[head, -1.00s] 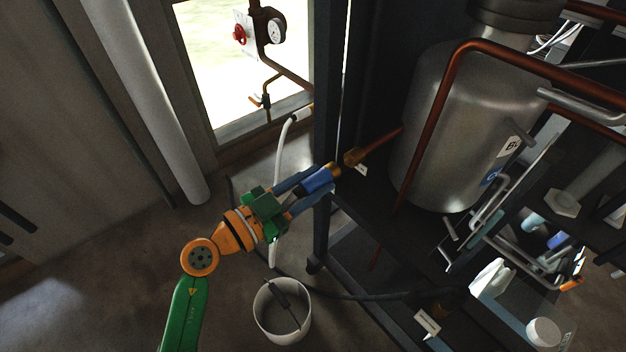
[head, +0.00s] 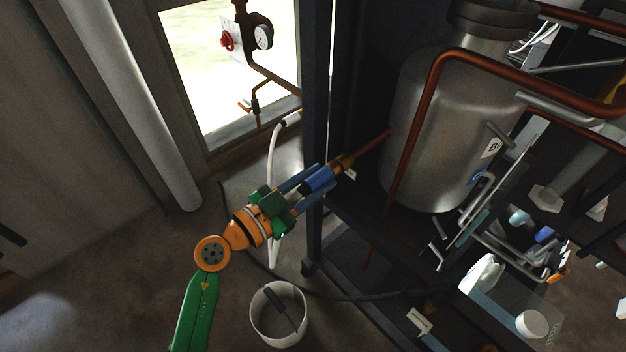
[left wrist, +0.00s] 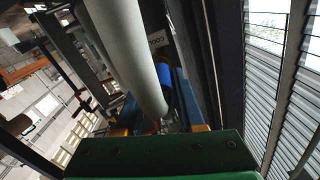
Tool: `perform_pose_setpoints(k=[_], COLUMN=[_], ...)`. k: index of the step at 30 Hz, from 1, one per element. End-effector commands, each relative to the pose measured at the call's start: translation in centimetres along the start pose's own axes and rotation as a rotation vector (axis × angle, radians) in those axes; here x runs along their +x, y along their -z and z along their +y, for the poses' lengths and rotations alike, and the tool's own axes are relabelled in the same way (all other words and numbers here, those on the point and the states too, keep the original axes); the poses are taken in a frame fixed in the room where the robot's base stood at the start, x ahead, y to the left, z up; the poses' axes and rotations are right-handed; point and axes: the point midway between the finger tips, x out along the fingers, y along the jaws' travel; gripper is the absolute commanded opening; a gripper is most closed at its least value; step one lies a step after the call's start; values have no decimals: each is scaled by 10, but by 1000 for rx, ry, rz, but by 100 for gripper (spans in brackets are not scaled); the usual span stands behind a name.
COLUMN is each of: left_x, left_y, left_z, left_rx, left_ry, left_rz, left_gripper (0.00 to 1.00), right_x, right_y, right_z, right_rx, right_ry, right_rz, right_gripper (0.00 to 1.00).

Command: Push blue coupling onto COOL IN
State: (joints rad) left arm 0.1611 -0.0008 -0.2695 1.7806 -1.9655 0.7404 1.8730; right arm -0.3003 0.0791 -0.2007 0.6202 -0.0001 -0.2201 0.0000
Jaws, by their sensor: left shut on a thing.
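The blue coupling (head: 319,180) is held between the blue fingers of my left gripper (head: 312,182), beside the dark rack post. The gripper is shut on it. The coupling's front end meets the brass-coloured port (head: 345,162) at the end of a copper pipe in the head view. I cannot tell whether it is pushed on or only against it. A label beginning "COO" (left wrist: 157,40) shows in the left wrist view; the rest is hidden. There the blue coupling (left wrist: 164,82) is partly hidden behind a thick pale hose (left wrist: 125,50). My right gripper is not in view.
A steel tank (head: 440,130) with copper pipes stands right of the port. A dark rack post (head: 313,90) rises close by the gripper. A white bucket (head: 279,330) stands on the floor below. A valve and gauge (head: 262,37) hang by the window. Floor at the left is clear.

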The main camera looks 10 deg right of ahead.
Motion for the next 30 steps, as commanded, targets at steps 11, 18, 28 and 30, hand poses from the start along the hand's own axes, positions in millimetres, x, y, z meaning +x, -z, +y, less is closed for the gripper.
perform_pose_setpoints(k=[11,18,28,30], left_x=[0,-1,-53,-62], left_y=[0,0,2,1], left_z=[0,0,-1,-1], left_rx=[0,-1,-1,-2], left_ry=[1,1,2,1], left_rz=[0,-1,-5,-4], left_gripper=[73,73,73,73], right_x=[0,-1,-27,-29], right_y=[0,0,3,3], right_z=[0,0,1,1], right_rx=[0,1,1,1], right_ry=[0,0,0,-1], right_rz=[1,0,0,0], right_gripper=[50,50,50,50])
